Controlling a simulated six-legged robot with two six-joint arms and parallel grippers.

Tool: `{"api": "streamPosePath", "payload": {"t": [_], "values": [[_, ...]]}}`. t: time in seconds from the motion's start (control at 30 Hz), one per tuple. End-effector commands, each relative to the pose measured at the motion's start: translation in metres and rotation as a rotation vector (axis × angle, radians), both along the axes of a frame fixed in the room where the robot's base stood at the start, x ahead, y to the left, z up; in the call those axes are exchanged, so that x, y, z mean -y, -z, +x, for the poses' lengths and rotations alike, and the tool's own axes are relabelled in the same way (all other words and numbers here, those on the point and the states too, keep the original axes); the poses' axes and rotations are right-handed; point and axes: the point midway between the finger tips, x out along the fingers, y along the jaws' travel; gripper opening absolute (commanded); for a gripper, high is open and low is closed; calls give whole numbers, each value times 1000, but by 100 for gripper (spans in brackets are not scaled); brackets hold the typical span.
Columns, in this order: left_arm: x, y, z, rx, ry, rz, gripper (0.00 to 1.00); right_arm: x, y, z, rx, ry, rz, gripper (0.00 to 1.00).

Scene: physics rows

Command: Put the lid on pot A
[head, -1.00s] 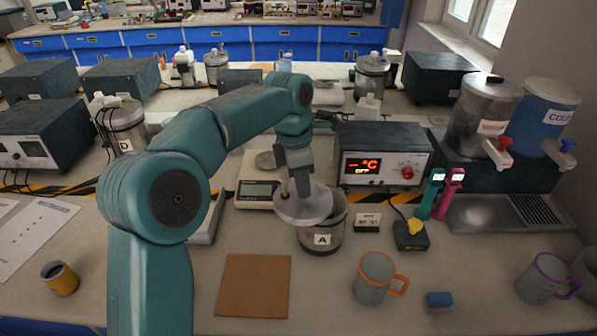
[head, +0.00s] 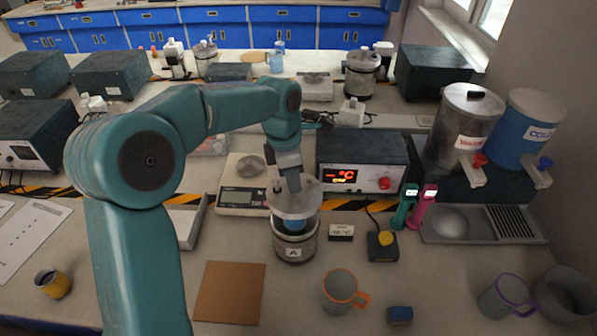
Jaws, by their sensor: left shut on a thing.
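Pot A (head: 294,248) is a grey metal pot with a white "A" label, standing on the bench in front of the scale and the heater box. My left gripper (head: 290,185) comes down from above and is shut on the lid (head: 294,203), a round grey metal disc. The lid is held above the pot, slightly tilted, with a gap between lid and rim. Something blue shows in that gap, inside the pot. The gripper hides the lid's knob. My right gripper is not in view.
A scale (head: 243,198) and a heater controller (head: 362,165) stand behind the pot. Two dispensers (head: 467,125) are at right.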

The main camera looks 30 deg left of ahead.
Motion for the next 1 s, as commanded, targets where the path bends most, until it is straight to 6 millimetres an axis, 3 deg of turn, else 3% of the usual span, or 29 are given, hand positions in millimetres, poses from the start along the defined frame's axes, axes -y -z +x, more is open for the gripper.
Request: {"api": "streamPosePath", "payload": {"t": [0.7, 1.0], "values": [[1, 61, 4, 0, 0, 0, 0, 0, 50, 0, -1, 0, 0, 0], [1, 64, 4, 0, 0, 0, 0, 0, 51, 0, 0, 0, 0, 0]]}}
